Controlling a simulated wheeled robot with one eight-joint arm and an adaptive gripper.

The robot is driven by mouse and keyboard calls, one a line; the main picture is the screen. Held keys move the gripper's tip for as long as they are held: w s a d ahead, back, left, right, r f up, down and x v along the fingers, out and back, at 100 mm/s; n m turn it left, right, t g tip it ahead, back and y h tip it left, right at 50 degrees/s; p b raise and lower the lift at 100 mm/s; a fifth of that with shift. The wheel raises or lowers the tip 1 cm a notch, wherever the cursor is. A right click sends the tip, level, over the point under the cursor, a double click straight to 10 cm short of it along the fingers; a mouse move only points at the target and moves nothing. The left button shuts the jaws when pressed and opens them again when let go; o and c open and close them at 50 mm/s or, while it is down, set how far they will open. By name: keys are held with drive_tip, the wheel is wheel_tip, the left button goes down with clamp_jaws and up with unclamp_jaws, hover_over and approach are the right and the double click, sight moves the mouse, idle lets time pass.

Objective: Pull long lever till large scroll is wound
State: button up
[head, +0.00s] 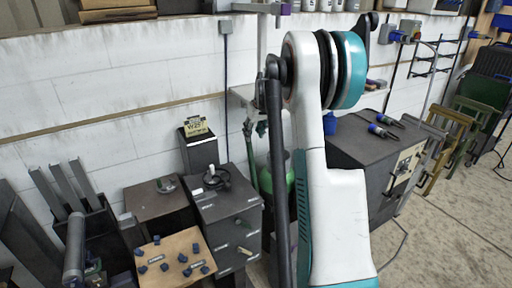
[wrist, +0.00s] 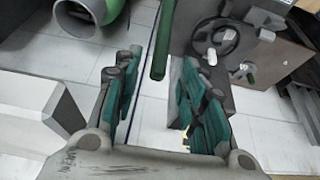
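A green rod (wrist: 160,45), which looks like the long lever, hangs from the top of the wrist view with its rounded end in the middle. My gripper (wrist: 158,75) is open, its two teal-padded fingers wide apart. The rod's lower end appears between or just beyond the fingertips; I see no grip on it, and the depth is unclear. In the head view a thin green bar (head: 250,158) shows beside my arm, and my gripper is mostly hidden behind the arm. I cannot make out a large scroll in either view.
A dark cabinet (head: 228,213) with a black handwheel (wrist: 215,38) stands close by. A green cylinder (wrist: 112,12) is at the wrist view's upper left. A wooden board with dark knobs (head: 172,256) is at the front. Open floor (head: 450,235) lies to the right.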

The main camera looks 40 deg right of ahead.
sight(248, 152)
drive_tip(key=b+x, duration=0.3)
drive_tip(key=x, duration=1)
drive_tip(key=shift+w+f, duration=0.1)
drive_tip(key=shift+f, duration=0.25)
drive_tip(key=shift+a, duration=0.1)
drive_tip(key=shift+c, duration=0.5)
clamp_jaws()
